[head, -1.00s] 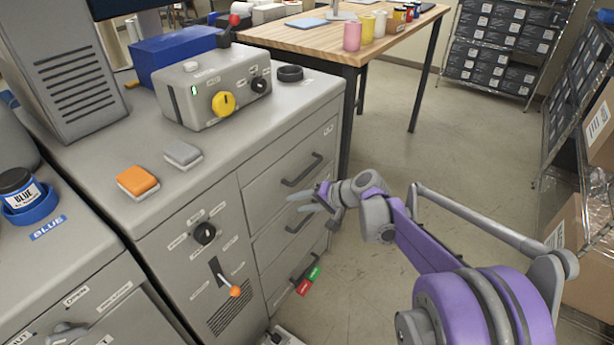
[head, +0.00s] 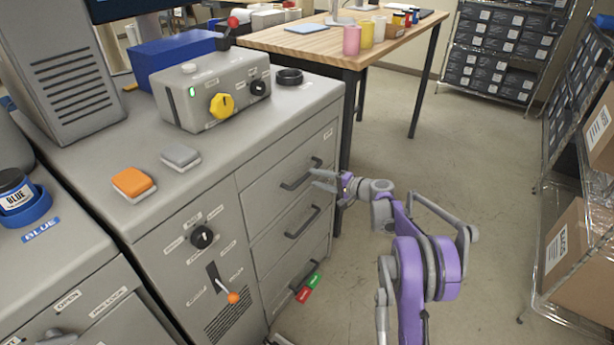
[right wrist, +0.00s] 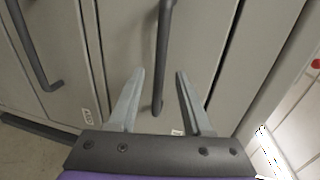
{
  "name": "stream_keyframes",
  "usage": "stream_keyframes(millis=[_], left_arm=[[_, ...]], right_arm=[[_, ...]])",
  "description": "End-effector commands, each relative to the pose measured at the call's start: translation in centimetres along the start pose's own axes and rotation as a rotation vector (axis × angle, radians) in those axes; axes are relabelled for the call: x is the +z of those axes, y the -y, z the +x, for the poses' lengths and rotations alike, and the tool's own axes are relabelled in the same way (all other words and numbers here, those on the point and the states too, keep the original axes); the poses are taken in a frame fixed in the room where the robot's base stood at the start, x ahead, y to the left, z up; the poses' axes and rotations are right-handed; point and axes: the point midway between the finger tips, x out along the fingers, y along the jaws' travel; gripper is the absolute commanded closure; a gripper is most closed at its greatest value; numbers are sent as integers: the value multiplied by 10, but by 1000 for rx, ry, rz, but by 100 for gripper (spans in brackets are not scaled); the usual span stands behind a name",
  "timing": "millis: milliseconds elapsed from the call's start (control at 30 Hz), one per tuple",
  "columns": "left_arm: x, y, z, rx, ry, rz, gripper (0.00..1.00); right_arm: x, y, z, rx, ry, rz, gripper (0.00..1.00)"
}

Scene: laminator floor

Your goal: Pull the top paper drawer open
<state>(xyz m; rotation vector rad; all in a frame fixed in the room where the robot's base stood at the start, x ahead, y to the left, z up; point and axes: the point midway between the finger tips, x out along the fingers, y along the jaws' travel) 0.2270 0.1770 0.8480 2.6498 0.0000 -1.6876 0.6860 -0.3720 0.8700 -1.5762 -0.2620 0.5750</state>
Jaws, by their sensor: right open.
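The top paper drawer (head: 283,190) is the uppermost of the grey cabinet's drawers, below the countertop, and its front looks shut. Its dark bar handle (head: 297,178) shows in the head view. My right gripper (head: 314,180) is open, with its fingertips at the right end of this handle. In the right wrist view, a dark handle (right wrist: 163,50) runs between the two spread fingers of the gripper (right wrist: 160,74). Whether the fingers touch it I cannot tell. My left gripper is not in view.
A wooden table (head: 375,45) stands behind the cabinet. A shelf with boxes (head: 572,250) is at the right. The floor (head: 450,160) between is clear.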

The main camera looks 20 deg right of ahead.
Motion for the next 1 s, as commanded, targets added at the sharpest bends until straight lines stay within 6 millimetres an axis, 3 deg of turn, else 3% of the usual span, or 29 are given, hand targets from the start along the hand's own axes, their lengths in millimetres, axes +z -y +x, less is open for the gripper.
stream_keyframes(millis=[100, 300, 667, 933, 1000], left_arm=[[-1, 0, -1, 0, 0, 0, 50], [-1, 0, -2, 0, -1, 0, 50], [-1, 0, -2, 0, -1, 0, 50], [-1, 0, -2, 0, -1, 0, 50], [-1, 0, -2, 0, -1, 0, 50]], right_arm=[[0, 0, 22, 0, 2, 0, 50], [0, 0, 43, 1, 0, 0, 50], [0, 0, 48, 1, 0, -1, 50], [0, 0, 48, 1, 0, -1, 99], [0, 0, 48, 1, 0, -1, 100]])
